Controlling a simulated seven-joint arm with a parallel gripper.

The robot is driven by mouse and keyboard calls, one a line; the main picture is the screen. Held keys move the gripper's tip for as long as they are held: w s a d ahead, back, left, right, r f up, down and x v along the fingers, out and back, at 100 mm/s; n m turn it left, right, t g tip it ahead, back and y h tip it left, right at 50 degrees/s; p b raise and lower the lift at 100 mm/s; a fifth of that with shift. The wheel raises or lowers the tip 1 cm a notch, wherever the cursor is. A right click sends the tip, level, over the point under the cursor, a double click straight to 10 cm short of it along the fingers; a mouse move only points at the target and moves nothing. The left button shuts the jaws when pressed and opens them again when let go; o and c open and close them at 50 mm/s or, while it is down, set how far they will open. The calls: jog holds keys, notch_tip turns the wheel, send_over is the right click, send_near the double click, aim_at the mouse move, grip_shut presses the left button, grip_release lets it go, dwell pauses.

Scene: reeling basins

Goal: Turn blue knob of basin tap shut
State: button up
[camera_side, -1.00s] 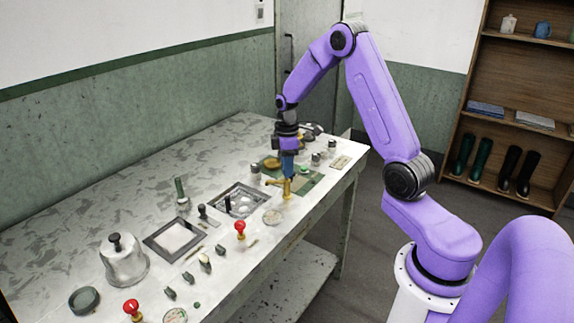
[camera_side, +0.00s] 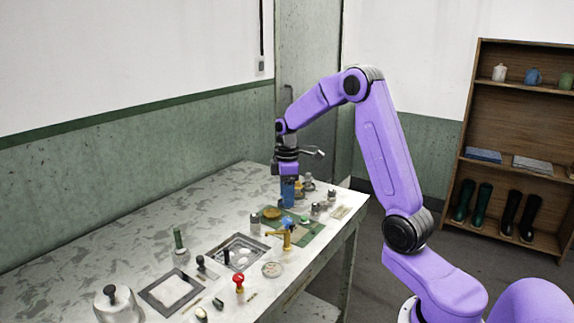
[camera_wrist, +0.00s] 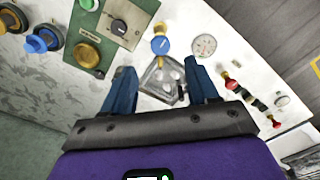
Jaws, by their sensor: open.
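The brass basin tap (camera_side: 283,238) stands at the table's front edge beside the square basin (camera_side: 237,251). Its blue knob (camera_side: 287,221) is on top; in the wrist view the blue knob (camera_wrist: 160,46) lies beyond the fingertips, roughly between them, with the basin (camera_wrist: 160,78) nearer. My gripper (camera_side: 288,205) has blue fingers and points down above and slightly behind the tap, apart from the knob. In the wrist view my gripper (camera_wrist: 161,80) is open and empty, its fingers wide apart. I cannot tell how far the knob is turned.
A green plate (camera_wrist: 110,60) with a black knob (camera_wrist: 119,27) and a brass disc (camera_wrist: 87,53) lies beside the tap. A round dial (camera_wrist: 204,46), a red knob (camera_side: 239,280) and a dark-framed tray (camera_side: 171,292) are close. The table's far left is clear.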

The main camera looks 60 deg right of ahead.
notch_tip(320, 180, up, 10)
jog(key=shift+f, duration=0.15)
dwell(0.5)
jog(key=s+a+f+n, duration=0.1)
jog(key=s+a, duration=0.4)
jog(key=a, duration=0.4)
jog(key=s+a+f+n, duration=0.1)
jog(key=s+a, duration=0.4)
jog(key=a, duration=0.4)
jog(key=s+a+f+n, duration=0.1)
jog(key=s+a+f, duration=0.1)
jog(key=s, duration=0.8)
jog(key=s+a+f, duration=0.2)
jog(key=s, duration=0.9)
jog(key=shift+a+f+n, duration=0.4)
